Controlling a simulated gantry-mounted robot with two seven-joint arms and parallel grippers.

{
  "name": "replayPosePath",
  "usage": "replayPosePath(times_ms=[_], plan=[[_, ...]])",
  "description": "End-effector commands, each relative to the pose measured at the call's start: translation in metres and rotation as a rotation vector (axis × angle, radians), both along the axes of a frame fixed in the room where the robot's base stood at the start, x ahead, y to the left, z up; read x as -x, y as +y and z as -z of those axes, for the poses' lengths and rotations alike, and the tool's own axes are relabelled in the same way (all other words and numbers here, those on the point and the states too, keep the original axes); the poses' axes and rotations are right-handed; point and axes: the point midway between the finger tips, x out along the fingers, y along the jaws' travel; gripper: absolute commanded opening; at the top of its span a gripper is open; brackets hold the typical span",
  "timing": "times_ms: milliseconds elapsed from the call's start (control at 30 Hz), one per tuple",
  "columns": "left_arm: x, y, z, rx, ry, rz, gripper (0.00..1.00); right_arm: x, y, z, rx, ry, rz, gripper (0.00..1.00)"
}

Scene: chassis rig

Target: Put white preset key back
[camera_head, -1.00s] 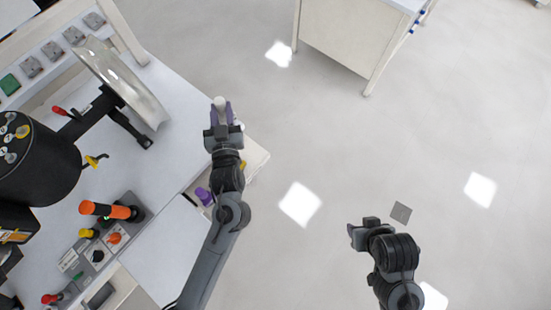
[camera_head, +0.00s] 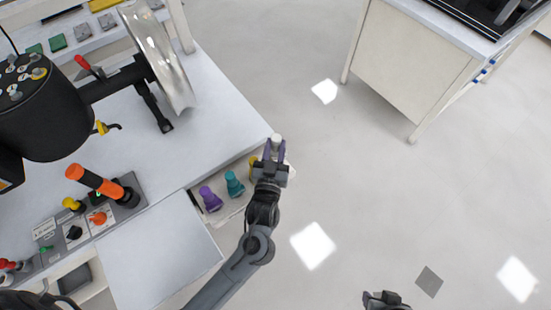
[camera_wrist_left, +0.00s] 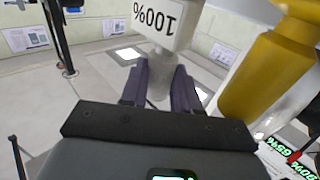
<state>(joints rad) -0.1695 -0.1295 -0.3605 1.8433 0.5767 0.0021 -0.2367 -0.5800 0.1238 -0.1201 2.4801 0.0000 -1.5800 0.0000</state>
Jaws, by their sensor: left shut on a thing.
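My left gripper (camera_head: 275,152) is shut on the white preset key (camera_head: 276,138), near the corner of the white table. In the left wrist view the fingers (camera_wrist_left: 160,85) grip its shaft, and its white head (camera_wrist_left: 158,22) reads 100%, upside down. Below the table edge is a pale key holder (camera_head: 228,211) with a purple key (camera_head: 210,199), a teal key (camera_head: 234,185) and a yellow key (camera_head: 253,163). The yellow key stands close at the right in the wrist view (camera_wrist_left: 265,75). My right gripper (camera_head: 385,299) is cut off at the bottom, over the floor.
The white table (camera_head: 215,110) carries a black machine with a shiny disc (camera_head: 160,55) and an orange-handled control panel (camera_head: 100,182). A separate white cabinet (camera_head: 405,70) stands at upper right. The floor between is clear.

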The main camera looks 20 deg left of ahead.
Motion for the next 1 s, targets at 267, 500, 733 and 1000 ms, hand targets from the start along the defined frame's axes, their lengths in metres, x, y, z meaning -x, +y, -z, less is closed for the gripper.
replayPosePath(times_ms=[267,500,733,1000], plan=[[0.000,0.000,0.027,-0.001,-0.001,0.000,0.04,0.000,0.000,0.012,0.000,-0.001,0.000,0.43],[0.000,0.000,0.044,-0.001,-0.002,0.000,0.04,0.000,0.001,0.017,-0.003,-0.001,0.002,0.43],[0.000,0.000,0.043,0.000,-0.002,0.000,0.04,0.000,0.002,0.017,-0.007,0.000,0.004,0.43],[0.000,0.000,0.046,0.001,-0.001,0.000,0.41,0.000,0.002,0.018,-0.007,0.000,0.005,0.43]])
